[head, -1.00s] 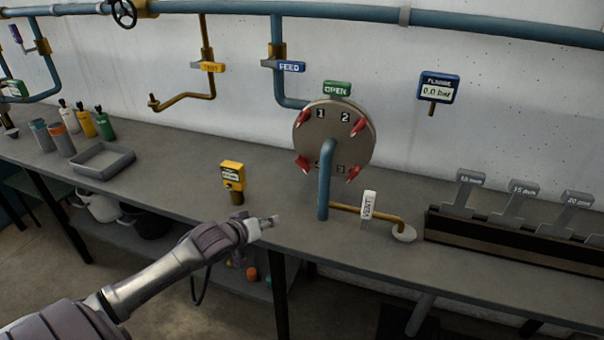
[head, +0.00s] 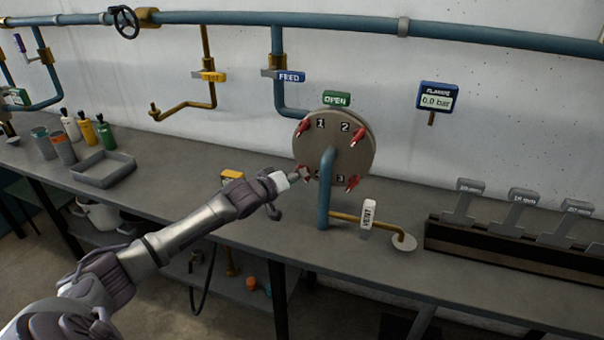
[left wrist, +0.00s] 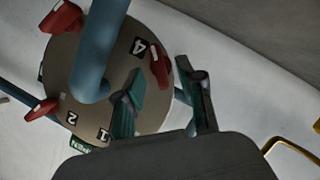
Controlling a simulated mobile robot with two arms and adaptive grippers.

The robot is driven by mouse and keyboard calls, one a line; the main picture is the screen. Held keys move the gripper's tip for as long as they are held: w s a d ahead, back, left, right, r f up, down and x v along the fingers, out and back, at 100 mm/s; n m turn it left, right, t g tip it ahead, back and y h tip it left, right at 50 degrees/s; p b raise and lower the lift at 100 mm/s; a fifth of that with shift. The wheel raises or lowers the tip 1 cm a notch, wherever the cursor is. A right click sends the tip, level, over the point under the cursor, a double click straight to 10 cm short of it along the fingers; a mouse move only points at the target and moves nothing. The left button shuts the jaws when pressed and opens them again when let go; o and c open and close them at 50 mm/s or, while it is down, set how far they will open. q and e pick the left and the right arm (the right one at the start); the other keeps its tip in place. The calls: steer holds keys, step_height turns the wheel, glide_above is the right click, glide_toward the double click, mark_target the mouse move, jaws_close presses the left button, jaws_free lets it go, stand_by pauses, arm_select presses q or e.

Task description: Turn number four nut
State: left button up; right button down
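The round grey flange (head: 362,150) stands upright on the blue pipe, with red nuts by the numbers 1 to 4. Nut four is at the lower left, largely hidden by my gripper in the head view. In the left wrist view the number four nut (left wrist: 160,68) shows red beside the label 4. My left gripper (head: 305,174) is at that nut. Its two fingers (left wrist: 160,75) are apart, and the nut appears between or just beyond the tips. I cannot tell whether they touch it. My right gripper is in neither view.
The blue pipe (head: 325,195) rises in front of the flange, close right of my gripper. The yellow device (head: 232,176) is partly behind my arm. A VENT valve (head: 367,220) and a wrench rack (head: 500,245) are right. A gauge (head: 437,97) reads 0.0 bar.

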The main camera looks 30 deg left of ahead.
arm_select(q)
steer(key=shift+x, duration=1.75)
jaws_close()
